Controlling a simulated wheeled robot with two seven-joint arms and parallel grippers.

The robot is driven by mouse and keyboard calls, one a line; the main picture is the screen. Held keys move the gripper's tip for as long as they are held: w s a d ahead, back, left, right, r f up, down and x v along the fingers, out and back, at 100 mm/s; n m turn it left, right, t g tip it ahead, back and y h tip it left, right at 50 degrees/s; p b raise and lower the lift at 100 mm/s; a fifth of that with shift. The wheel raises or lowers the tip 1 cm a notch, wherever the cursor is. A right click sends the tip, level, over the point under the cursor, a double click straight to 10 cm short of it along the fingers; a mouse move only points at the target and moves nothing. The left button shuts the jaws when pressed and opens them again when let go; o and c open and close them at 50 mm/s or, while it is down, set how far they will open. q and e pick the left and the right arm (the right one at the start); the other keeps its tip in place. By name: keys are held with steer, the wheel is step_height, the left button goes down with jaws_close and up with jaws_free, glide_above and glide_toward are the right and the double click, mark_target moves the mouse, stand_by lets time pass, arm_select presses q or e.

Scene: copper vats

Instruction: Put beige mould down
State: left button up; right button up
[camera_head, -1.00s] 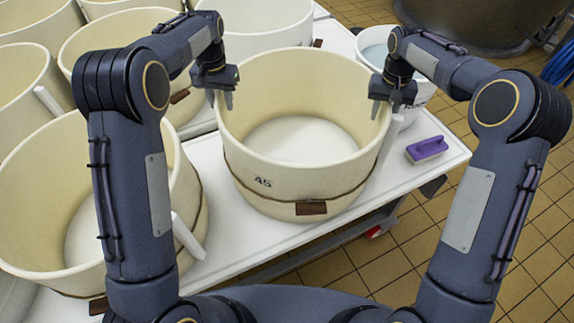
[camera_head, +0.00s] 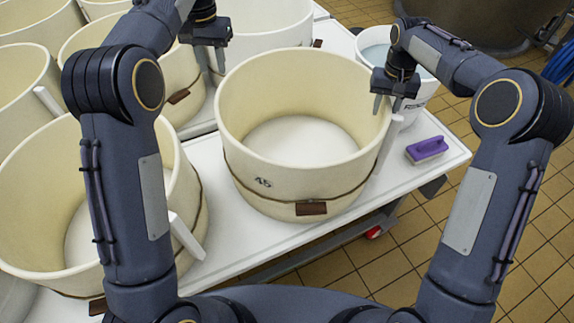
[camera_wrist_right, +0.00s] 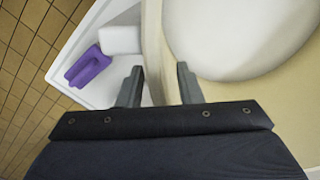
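The beige mould (camera_head: 262,170), marked 45 and bound with a cord, stands upright on the white table (camera_head: 240,243). It is empty inside. My left gripper (camera_head: 219,66) is up and left of the mould's far left rim, clear of it. One finger shows at the edge of its body, and it looks open and empty. My right gripper (camera_head: 387,106) is at the mould's right rim. In the right wrist view its fingers (camera_wrist_right: 158,88) are spread, with the rim (camera_wrist_right: 153,50) passing between them, nearer the left finger.
Several other beige moulds, such as one at left (camera_head: 30,240), stand left and behind. A purple-handled brush (camera_head: 427,148) lies right of the mould. A white bucket (camera_head: 412,100) stands behind my right gripper. Tiled floor (camera_head: 430,240) lies beyond the table edge.

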step_height(320, 180, up, 10)
stand_by(0.3)
arm_select(q)
steer(key=shift+s, duration=0.1)
arm_select(e)
steer(key=shift+s+f, duration=0.1)
stand_by(0.3)
